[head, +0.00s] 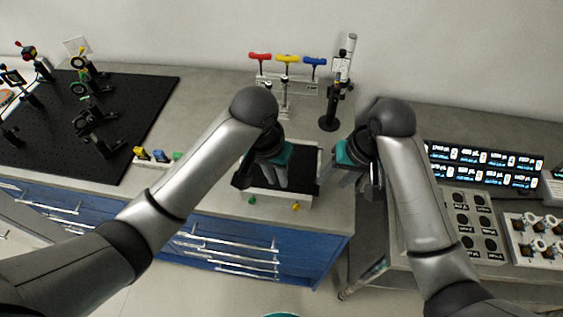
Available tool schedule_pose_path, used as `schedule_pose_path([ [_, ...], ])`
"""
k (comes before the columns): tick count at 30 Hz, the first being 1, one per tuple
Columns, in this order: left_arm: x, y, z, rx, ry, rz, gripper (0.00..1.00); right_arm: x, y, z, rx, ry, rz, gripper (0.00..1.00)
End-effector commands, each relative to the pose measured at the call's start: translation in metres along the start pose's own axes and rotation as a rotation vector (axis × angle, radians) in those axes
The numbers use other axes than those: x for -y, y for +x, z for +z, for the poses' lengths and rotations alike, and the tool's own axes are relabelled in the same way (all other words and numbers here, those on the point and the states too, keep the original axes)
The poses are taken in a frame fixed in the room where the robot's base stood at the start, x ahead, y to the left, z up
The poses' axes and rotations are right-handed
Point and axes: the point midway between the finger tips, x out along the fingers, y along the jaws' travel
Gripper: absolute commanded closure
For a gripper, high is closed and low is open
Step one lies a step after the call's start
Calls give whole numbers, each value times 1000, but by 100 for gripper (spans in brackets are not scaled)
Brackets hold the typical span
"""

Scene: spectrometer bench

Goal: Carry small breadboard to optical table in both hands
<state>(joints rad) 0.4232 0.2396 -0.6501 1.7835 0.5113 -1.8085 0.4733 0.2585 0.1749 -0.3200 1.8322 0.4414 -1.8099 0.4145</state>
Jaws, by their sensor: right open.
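The small breadboard (304,178) appears as a dark plate with a pale border near the front edge of the grey bench, partly hidden by my grippers. My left gripper (268,180) is over its left part; its fingers point down and the forearm hides much of them, so I cannot tell its opening. My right gripper (338,176) is open at the right edge; I cannot tell whether it touches. The optical table (150,100), a black top bearing several optic mounts, lies at the left.
Red, yellow and blue T-handled tools (287,58) stand in a rack behind the breadboard. A black post stand (328,122) is at the back right. Small coloured blocks (158,155) lie beside the optical table. Lit displays (480,165) and panels occupy the right bench.

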Motion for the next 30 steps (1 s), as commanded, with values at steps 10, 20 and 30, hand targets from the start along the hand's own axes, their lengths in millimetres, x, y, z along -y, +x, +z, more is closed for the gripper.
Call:
schedule_pose_path([
  [10,49,-73,-59,103,-116,-228,80,16,-69,-69,77,85,24,52],
  [20,70,-104,-72,129,-192,-311,80,19,-96,-86,105,124,40,52],
  [30,70,-102,-72,128,-191,-308,80,19,-94,-86,104,123,38,52],
])
